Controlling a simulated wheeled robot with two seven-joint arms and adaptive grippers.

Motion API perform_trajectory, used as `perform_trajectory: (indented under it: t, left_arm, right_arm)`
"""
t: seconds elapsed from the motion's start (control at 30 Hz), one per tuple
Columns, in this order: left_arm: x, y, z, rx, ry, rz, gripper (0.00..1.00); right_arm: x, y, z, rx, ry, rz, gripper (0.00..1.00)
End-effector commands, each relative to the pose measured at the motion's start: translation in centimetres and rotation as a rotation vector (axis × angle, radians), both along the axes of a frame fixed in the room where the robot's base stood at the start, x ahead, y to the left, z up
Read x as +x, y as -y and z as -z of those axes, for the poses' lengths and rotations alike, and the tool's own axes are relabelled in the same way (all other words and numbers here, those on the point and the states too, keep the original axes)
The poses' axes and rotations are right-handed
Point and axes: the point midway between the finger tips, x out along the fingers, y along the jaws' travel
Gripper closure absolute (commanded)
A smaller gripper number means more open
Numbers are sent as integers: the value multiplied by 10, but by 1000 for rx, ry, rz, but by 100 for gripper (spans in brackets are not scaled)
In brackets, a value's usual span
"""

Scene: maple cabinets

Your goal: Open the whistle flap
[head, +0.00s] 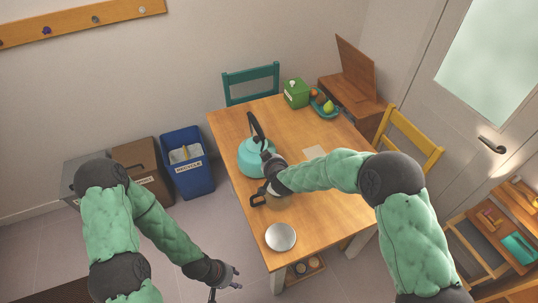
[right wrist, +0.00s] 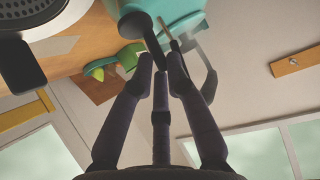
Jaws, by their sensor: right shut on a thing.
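A teal kettle (head: 254,160) stands on the wooden table, its dark handle upright. Its teal body (right wrist: 177,14) shows at the top of the right wrist view. The whistle flap (right wrist: 138,27) appears there as a dark, wide-ended piece with a bar running down to my fingertips. My right gripper (right wrist: 161,65) is shut on that bar; in the head view the hand is at the kettle's right side and hides the spout. I cannot tell how far the flap is raised. My left gripper (head: 226,284) is open and empty, low beside the table's left edge.
A silver round thing (head: 280,237) lies near the table's front. A green box (head: 297,93) and a fruit dish (head: 324,108) stand at the back. A blue recycling bin (head: 188,165) is left of the table; a yellow chair (head: 410,135) is at its right.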

Motion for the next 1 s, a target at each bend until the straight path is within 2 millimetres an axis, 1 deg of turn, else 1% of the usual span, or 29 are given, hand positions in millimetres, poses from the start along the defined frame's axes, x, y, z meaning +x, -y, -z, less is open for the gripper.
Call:
perform_trajectory:
  t: [0.03, 0.37, 0.57, 0.77, 1.0]
  left_arm:
    - [0, 0, -9, 0, 0, 0, 60]
    - [0, 0, -42, 0, 0, 0, 60]
    - [0, 0, -66, 0, 0, 0, 60]
    - [0, 0, -95, 0, 0, 0, 60]
    - [0, 0, -134, 0, 0, 0, 60]
  right_arm:
    - [1, 0, -4, -2, -8, 0, 100]
    - [4, -1, -6, -20, -64, 0, 100]
    - [6, -2, -8, -34, -104, 0, 100]
    - [8, -2, -10, -48, -149, 1, 100]
    - [11, -4, -12, -68, -209, 1, 100]
